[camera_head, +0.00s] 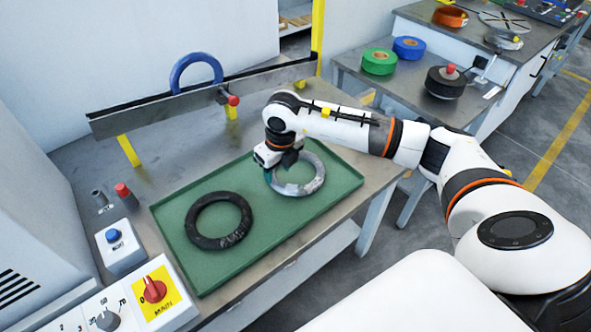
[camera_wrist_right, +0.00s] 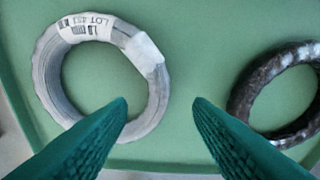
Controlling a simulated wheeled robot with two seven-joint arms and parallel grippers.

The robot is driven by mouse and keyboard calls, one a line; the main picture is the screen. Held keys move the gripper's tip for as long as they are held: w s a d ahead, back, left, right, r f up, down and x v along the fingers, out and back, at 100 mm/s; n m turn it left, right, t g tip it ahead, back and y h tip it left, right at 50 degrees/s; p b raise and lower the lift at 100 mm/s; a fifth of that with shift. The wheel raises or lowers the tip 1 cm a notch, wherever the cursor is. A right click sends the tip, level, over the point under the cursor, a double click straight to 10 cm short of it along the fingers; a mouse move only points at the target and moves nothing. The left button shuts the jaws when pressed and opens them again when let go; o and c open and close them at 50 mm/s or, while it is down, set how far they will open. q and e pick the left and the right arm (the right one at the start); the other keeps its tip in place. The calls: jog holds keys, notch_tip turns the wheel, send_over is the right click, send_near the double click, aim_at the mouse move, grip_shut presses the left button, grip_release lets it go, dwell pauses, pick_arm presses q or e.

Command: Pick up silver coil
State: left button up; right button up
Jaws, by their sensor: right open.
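The silver coil (camera_head: 308,184) lies flat on the green tray (camera_head: 188,270), toward its right end. In the right wrist view the silver coil (camera_wrist_right: 157,95) shows at the upper left, with a printed label on its band. My right gripper (camera_head: 272,174) is above the tray at the coil's left side. In the right wrist view its green fingers (camera_wrist_right: 160,105) are spread apart with bare tray between them, and the left fingertip overlaps the coil's lower rim in the picture. I cannot tell whether it touches. My left gripper is not in view.
A black coil (camera_head: 192,222) lies on the tray left of the silver one. A blue ring (camera_head: 176,77) stands at the metal rail (camera_head: 255,80) behind. A control panel (camera_head: 160,288) is at the front left. Green tape (camera_head: 379,62) and blue tape (camera_head: 409,47) sit on the right-hand table.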

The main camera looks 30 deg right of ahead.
aim_at(277, 183)
jog(key=shift+w+f+p, duration=0.15)
jog(key=shift+f+p, duration=0.15)
jog(key=shift+f, duration=1.05)
jog(key=shift+w+f+p, duration=0.15)
jog(key=shift+f+p, duration=0.15)
jog(key=shift+f, duration=1)
jog(key=shift+r, duration=0.1)
grip_shut()
